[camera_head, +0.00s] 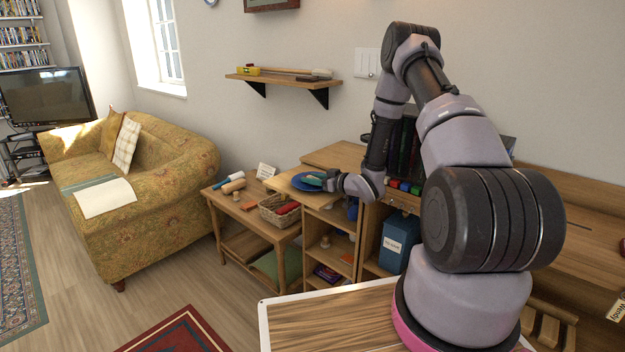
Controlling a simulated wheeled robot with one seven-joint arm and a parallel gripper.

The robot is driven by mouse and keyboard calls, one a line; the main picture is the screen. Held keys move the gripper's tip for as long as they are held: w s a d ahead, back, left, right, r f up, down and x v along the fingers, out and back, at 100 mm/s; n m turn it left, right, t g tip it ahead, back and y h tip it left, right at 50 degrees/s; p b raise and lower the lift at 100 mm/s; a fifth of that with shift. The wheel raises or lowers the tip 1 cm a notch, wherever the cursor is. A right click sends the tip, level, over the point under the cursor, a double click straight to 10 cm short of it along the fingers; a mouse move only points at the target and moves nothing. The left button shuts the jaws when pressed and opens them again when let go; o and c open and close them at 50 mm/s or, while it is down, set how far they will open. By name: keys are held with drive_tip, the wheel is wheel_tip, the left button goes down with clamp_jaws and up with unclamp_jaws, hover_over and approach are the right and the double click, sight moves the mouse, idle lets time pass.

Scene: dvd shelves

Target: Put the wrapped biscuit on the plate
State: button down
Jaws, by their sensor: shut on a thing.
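A blue plate (301,184) lies on top of the low wooden cabinet, near its left end. My gripper (328,181) is at the plate's right side, reaching in from the right. It is shut on a small teal thing, which looks like the wrapped biscuit (314,178), at or just over the plate. I cannot tell whether the biscuit touches the plate. My gripper and wrist hide the plate's right edge, and the fingers are too small to see clearly.
A lower wooden table (227,197) to the left holds a wicker basket (279,211), rolls and a small card (266,171). Dark upright books or cases stand behind my arm. A blue box (397,246) sits in the shelving below. A wall shelf (290,79) hangs above.

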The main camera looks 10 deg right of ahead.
drive_tip(key=shift+c, duration=2.3)
unclamp_jaws()
drive_tip(key=shift+f, duration=0.1)
